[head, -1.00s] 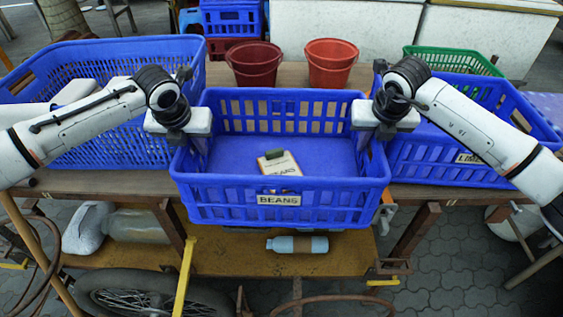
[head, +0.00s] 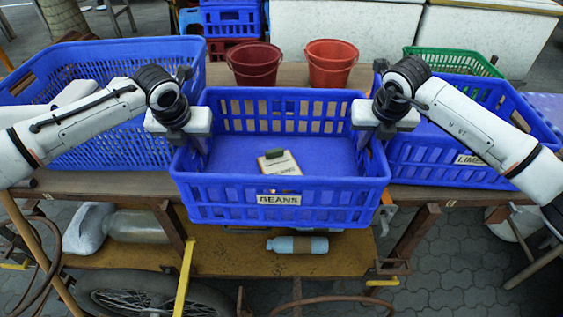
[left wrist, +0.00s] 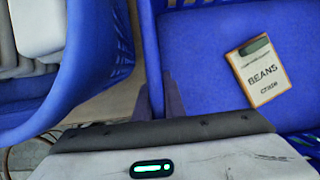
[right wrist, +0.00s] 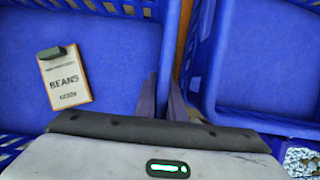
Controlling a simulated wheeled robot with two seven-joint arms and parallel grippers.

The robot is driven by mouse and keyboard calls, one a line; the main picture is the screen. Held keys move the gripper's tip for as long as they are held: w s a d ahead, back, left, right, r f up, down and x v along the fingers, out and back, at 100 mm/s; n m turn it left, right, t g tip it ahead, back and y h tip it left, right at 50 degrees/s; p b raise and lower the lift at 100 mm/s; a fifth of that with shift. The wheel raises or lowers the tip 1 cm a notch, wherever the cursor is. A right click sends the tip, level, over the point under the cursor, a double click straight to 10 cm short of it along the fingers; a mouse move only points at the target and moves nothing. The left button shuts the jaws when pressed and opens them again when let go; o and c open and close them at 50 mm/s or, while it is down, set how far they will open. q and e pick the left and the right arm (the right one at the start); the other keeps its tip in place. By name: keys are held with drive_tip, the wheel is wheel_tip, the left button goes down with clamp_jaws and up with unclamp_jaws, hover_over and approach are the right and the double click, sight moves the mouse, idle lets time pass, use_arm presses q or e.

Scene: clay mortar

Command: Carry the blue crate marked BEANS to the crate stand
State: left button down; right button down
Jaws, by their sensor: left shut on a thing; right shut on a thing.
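The blue crate (head: 330,184) marked BEANS is in the middle of the head view, over the table's front edge, and looks level. A BEANS label (head: 279,199) is on its front wall. A clipboard card (head: 282,163) lies on its floor; both wrist views show the card reading BEANS. My left gripper (head: 201,146) is shut on the crate's left wall. My right gripper (head: 364,140) is shut on its right wall. Whether the crate's underside touches the table is hidden. I cannot pick out a crate stand.
A blue crate (head: 120,160) with white things stands close on the left. A blue crate (head: 420,172) with a partly covered label stands close on the right. Two red buckets (head: 253,64) (head: 330,63) stand behind. A bottle (head: 297,245) lies on the lower shelf.

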drive_tip(key=shift+r+p, duration=2.1)
drive_tip(key=shift+r, duration=0.35)
drive_tip(key=shift+f, duration=0.1)
